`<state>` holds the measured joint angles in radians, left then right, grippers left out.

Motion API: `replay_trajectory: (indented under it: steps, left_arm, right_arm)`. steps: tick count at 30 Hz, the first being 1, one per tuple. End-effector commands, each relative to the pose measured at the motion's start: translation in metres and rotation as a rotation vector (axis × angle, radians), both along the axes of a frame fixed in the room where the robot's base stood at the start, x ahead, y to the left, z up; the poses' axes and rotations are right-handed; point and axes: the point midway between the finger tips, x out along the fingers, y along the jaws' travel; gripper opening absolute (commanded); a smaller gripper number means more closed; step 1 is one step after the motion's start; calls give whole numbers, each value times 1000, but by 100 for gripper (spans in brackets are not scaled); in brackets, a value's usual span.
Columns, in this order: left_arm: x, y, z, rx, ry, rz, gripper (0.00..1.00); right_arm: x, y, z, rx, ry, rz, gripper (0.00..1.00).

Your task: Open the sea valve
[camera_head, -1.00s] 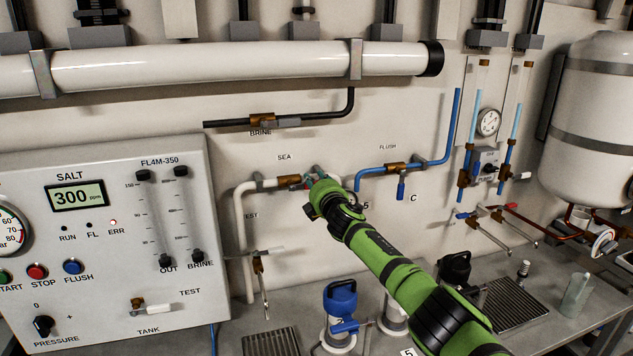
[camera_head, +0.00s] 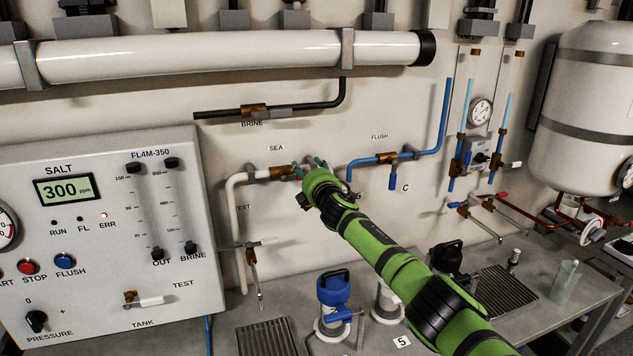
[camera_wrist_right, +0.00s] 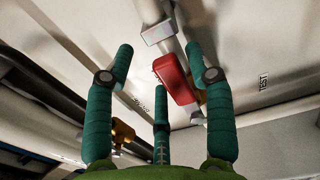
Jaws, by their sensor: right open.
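The sea valve's brass body (camera_head: 283,172) sits on the white pipe under the SEA label in the head view. My right gripper (camera_head: 309,168) is at the right end of this valve and hides part of it. In the right wrist view, the red valve handle (camera_wrist_right: 173,78) stands between the spread teal fingers of the right gripper (camera_wrist_right: 159,62), close to the right finger. The gripper is open; I cannot tell whether any finger touches the handle. My left gripper is not in view.
The FLUSH valve (camera_head: 388,158) with its blue pipe is just right of my right gripper. The BRINE valve (camera_head: 255,111) is above. The control panel (camera_head: 110,235) stands at left. A blue-topped pump (camera_head: 333,288) is on the bench below my arm.

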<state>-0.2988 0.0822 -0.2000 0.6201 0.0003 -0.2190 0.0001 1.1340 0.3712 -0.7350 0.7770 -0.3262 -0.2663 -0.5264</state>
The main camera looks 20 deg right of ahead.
Motion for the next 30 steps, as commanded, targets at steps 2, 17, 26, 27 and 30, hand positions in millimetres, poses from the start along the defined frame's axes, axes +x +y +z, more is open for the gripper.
replay_trajectory:
  steps: [2,17,26,27,30]
  left_arm:
    - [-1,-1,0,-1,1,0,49]
    - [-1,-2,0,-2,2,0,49]
    - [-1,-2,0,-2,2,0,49]
    - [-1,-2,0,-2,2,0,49]
    - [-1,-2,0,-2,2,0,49]
  right_arm:
    - [-5,-1,-1,-3,-1,-1,54]
    - [-62,4,-2,-5,3,3,54]
    - [-101,6,-1,-5,1,2,54]
    - [-105,6,-1,-5,2,3,54]
    - [-112,6,0,-5,1,1,54]
